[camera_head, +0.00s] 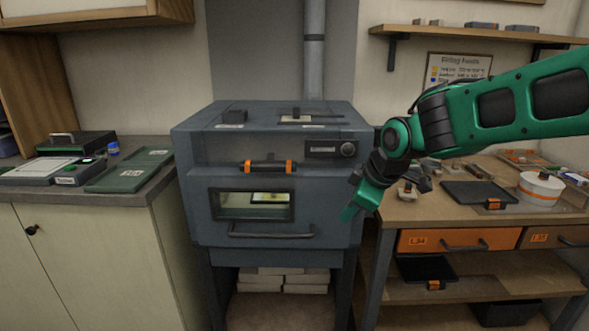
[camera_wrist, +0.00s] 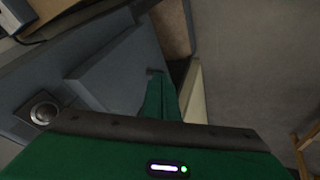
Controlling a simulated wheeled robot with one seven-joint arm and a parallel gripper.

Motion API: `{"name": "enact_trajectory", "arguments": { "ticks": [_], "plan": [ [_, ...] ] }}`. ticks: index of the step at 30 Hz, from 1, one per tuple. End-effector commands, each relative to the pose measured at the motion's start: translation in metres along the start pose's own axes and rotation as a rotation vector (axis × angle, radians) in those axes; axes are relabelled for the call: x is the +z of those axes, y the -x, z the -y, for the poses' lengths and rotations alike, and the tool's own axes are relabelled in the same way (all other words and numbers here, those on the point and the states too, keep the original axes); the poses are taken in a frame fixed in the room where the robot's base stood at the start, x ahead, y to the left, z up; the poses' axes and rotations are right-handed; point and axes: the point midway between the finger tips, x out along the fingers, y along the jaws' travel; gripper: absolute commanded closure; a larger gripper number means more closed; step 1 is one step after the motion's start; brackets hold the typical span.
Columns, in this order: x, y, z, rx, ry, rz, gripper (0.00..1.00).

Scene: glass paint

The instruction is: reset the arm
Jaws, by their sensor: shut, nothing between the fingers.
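My gripper (camera_head: 350,212) is green and hangs at the end of my arm, tilted down to the left, in front of the right edge of the grey kiln (camera_head: 208,215). Its fingers are shut with nothing between them; in the wrist view the closed green fingers (camera_wrist: 162,100) point away from the camera. My arm reaches in from the right side of the head view. The kiln door is shut, and through its window (camera_head: 268,199) a small lit panel shows inside. I cannot tell whether the gripper touches the kiln.
A workbench (camera_head: 400,212) with a dark tray (camera_head: 478,194), a white round pot (camera_head: 540,188) and orange-fronted drawers (camera_head: 442,240) stands right of the kiln. A counter (camera_head: 150,187) with green boards (camera_head: 130,172) stands left. The kiln's door handle (camera_head: 270,234) sticks out.

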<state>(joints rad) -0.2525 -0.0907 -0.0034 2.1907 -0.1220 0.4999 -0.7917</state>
Motion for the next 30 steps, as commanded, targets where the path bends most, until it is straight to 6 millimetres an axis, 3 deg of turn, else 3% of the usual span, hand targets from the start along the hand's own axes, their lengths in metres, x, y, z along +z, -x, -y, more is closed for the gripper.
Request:
{"name": "enact_trajectory", "arguments": {
  "ticks": [1, 3, 8, 12, 15, 18, 22, 25, 30],
  "plan": [
    [0.033, 0.011, -0.006, 0.011, -0.099, 0.046, 1.0],
    [0.078, 0.025, -0.008, 0.019, -0.245, 0.113, 1.0],
    [0.176, 0.061, 0.005, 0.041, -0.6, 0.257, 1.0],
    [0.254, 0.095, 0.039, 0.064, -0.938, 0.377, 1.0],
    [0.299, 0.117, 0.072, 0.077, -1.178, 0.454, 1.0],
    [0.331, 0.134, 0.106, 0.087, -1.385, 0.518, 1.0],
    [0.353, 0.148, 0.137, 0.095, -1.566, 0.572, 1.0],
    [0.359, 0.152, 0.15, 0.095, -1.631, 0.593, 1.0],
    [0.361, 0.153, 0.152, 0.096, -1.647, 0.598, 1.0]
  ]
}}
